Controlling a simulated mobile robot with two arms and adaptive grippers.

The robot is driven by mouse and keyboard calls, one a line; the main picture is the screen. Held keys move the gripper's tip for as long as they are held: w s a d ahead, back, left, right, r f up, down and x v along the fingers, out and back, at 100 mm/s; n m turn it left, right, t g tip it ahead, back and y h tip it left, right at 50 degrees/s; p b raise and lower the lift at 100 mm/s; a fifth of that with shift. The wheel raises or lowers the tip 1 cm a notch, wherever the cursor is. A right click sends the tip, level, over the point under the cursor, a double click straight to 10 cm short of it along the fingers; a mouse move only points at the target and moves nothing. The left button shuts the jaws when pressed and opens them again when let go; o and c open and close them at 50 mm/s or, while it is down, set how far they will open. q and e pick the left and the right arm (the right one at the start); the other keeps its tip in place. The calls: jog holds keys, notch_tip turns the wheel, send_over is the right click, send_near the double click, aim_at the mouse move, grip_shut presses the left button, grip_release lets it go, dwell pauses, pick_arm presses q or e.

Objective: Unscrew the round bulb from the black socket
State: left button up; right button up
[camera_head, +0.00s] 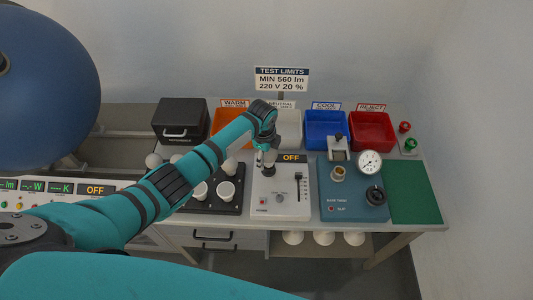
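My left arm reaches in from the left. Its gripper (268,158) points down over the back of a white control box (283,208) with an "OFF" display. The fingers are small and dark here, so I cannot tell whether they are open or shut. No black socket or round bulb shows clearly under the gripper; that spot is covered by the gripper and wrist. White bulbs (226,191) stand on a black rack (207,207) left of the box, partly behind my arm. My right gripper is not in view.
A blue tester (352,206) with a brass socket (338,174) and gauge (370,162) stands right of the box, beside a green mat (415,193). Orange, white, blue (326,130) and red (372,132) bins line the back. A big blue sphere (45,90) fills the upper left.

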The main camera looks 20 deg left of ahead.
pick_arm(q)
jog(key=c, duration=1)
jog(key=n, duration=0.5)
jog(key=shift+s+d+y, duration=0.1)
jog(key=shift+d+y, duration=0.05)
jog(key=shift+y, duration=0.15)
jog(key=n, duration=0.7)
jog(key=shift+s+d+r+g+y, duration=0.1)
jog(key=shift+d+r+g+y, duration=0.1)
jog(key=shift+g+y, duration=0.15)
jog(key=n, duration=0.5)
jog(key=shift+d+g, duration=0.1)
jog(key=shift+g, duration=0.15)
jog(key=n, duration=0.6)
jog(key=shift+s+d+g, duration=0.1)
jog(key=shift+g, duration=0.3)
